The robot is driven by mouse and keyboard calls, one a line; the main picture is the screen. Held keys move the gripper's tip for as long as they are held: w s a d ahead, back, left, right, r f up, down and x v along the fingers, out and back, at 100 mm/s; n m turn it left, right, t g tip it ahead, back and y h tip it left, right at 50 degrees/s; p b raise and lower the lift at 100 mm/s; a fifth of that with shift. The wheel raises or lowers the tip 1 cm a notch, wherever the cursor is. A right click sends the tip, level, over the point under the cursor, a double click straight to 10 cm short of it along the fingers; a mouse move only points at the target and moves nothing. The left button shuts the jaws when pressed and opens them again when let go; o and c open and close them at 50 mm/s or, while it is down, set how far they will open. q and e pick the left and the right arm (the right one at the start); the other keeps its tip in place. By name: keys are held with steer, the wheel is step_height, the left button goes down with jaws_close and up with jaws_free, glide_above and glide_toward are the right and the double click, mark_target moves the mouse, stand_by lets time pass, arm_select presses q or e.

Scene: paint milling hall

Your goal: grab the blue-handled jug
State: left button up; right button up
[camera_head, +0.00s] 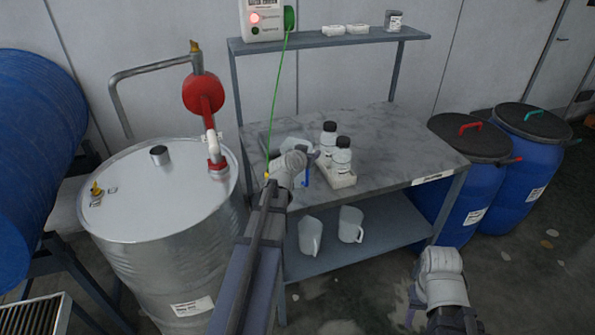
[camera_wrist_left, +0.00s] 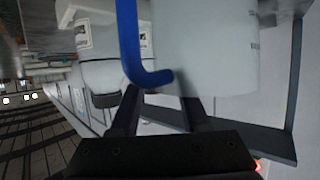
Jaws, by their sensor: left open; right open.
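The blue-handled jug (camera_head: 299,182) stands on the grey marbled table, partly hidden behind my left gripper (camera_head: 306,156). In the left wrist view, its translucent body (camera_wrist_left: 210,50) fills the upper middle, with the blue handle (camera_wrist_left: 130,40) on its left side. The open fingers of my left gripper (camera_wrist_left: 160,98) point at the jug, and the handle's bent lower end shows just beyond the gap between them. I cannot tell whether they touch it. My right gripper (camera_head: 438,270) is open, low at the right, in front of the table and away from the jug.
Two dark-capped bottles (camera_head: 342,157) stand on a pale tray (camera_head: 343,181) just right of the jug. Two whitish jugs (camera_head: 351,224) stand on the lower shelf. A green cord (camera_head: 277,95) hangs near my left arm. A steel drum (camera_head: 165,205) stands left, blue drums (camera_head: 528,150) right.

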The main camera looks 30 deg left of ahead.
arm_select(q)
steer(key=shift+r, duration=0.1)
steer(key=shift+c, duration=0.3)
jaws_close()
stand_by(0.9)
